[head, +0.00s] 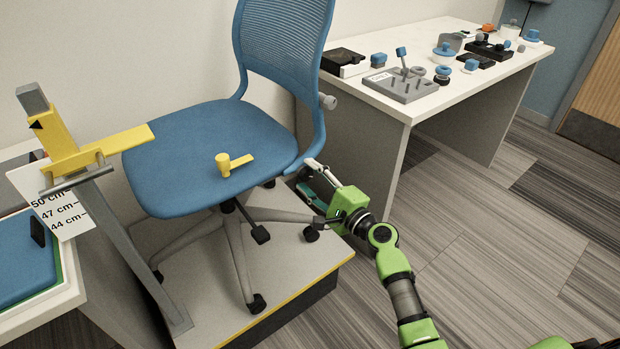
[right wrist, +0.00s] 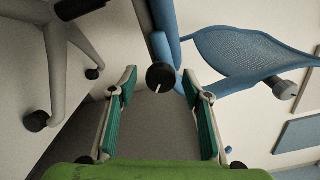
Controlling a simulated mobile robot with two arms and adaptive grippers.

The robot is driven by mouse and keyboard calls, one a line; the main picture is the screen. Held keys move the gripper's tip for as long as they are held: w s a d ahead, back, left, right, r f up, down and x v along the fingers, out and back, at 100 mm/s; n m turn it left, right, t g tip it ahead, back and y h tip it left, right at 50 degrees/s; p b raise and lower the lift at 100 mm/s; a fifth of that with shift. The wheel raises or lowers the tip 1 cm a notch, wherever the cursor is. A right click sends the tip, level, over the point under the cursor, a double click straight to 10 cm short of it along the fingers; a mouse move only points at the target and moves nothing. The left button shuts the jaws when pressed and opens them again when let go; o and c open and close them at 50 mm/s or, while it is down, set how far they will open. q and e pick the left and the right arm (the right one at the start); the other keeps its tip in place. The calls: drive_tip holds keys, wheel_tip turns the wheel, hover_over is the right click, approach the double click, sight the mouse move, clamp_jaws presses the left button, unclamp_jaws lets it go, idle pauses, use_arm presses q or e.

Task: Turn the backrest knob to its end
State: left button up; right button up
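A blue office chair (head: 215,150) stands on a low platform. In the right wrist view a round black knob (right wrist: 160,77) with a white pointer line sits by the chair's blue frame. A grey knob (head: 328,102) sticks out from the backrest upright; it also shows in the right wrist view (right wrist: 285,88). I cannot tell for sure which one is the backrest knob. My right gripper (head: 307,176) is open beside the chair's right side. In its wrist view the black knob appears between the fingertips, seemingly untouched. In the head view the black knob is hidden. My left gripper is not in view.
A yellow gauge post (head: 62,140) with a height scale stands left of the seat. A white table (head: 455,90) with several small parts stands behind right. The floor at right is clear.

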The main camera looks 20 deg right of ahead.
drive_tip(key=v, duration=1.2)
idle(0.3)
